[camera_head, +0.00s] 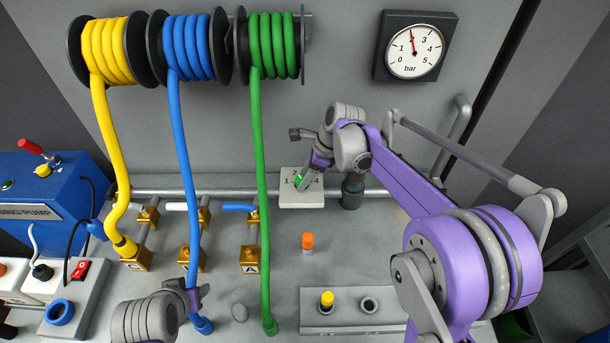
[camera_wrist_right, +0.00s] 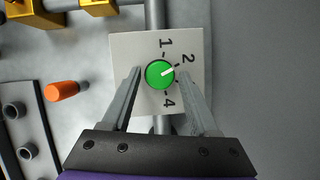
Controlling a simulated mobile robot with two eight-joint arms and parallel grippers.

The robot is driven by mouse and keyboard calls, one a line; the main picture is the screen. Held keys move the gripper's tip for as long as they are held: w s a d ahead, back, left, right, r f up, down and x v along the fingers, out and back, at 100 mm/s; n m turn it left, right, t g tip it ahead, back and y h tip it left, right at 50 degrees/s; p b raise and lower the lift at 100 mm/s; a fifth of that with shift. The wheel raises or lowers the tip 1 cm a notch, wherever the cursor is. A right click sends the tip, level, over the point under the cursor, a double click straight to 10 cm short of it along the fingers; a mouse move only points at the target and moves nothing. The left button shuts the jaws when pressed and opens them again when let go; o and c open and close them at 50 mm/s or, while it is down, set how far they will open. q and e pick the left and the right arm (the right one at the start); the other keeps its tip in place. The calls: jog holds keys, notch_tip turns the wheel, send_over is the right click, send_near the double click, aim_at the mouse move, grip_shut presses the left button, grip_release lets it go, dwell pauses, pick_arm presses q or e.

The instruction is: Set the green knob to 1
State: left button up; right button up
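The green knob (camera_wrist_right: 158,76) sits on a white square plate (camera_wrist_right: 125,45) marked 1, 2 and 4 in the right wrist view; the 3 is hidden. Its white pointer line aims about at the 2. My right gripper (camera_wrist_right: 160,70) is open, with one finger on each side of the knob and small gaps showing. In the head view the knob (camera_head: 299,178) is partly covered by my right gripper (camera_head: 303,173), over the plate (camera_head: 287,200). My left gripper (camera_head: 192,292) is at the lower left, close to the blue hose; its fingers do not show clearly.
An orange-topped peg (camera_head: 307,241) stands in front of the plate. A grey block (camera_head: 345,321) with a yellow peg (camera_head: 327,299) lies nearer. Yellow, blue and green hoses (camera_head: 261,170) hang from reels on the left. A pressure gauge (camera_head: 414,48) is on the wall.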

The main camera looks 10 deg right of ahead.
grip_shut()
pick_arm(q)
jog(key=shift+f, duration=0.1)
pick_arm(e)
jog(key=shift+w+n+g, duration=0.1)
jog(key=shift+n+g, duration=0.3)
jog(key=shift+n, duration=0.6)
jog(key=n+g+b, duration=0.1)
jog(key=n, duration=0.1)
jog(key=shift+w+n, duration=0.1)
jog(key=shift+n, duration=0.2)
pick_arm(q)
jog(key=shift+s+f, duration=0.4)
jog(key=shift+f, duration=0.45)
pick_arm(e)
jog(key=n+g, duration=0.1)
jog(key=n, duration=0.1)
jog(key=n+g, duration=0.1)
jog(key=n, duration=0.2)
jog(key=shift+w, duration=0.2)
jog(key=shift+n, duration=0.3)
jog(key=shift+o, duration=1.6)
grip_release()
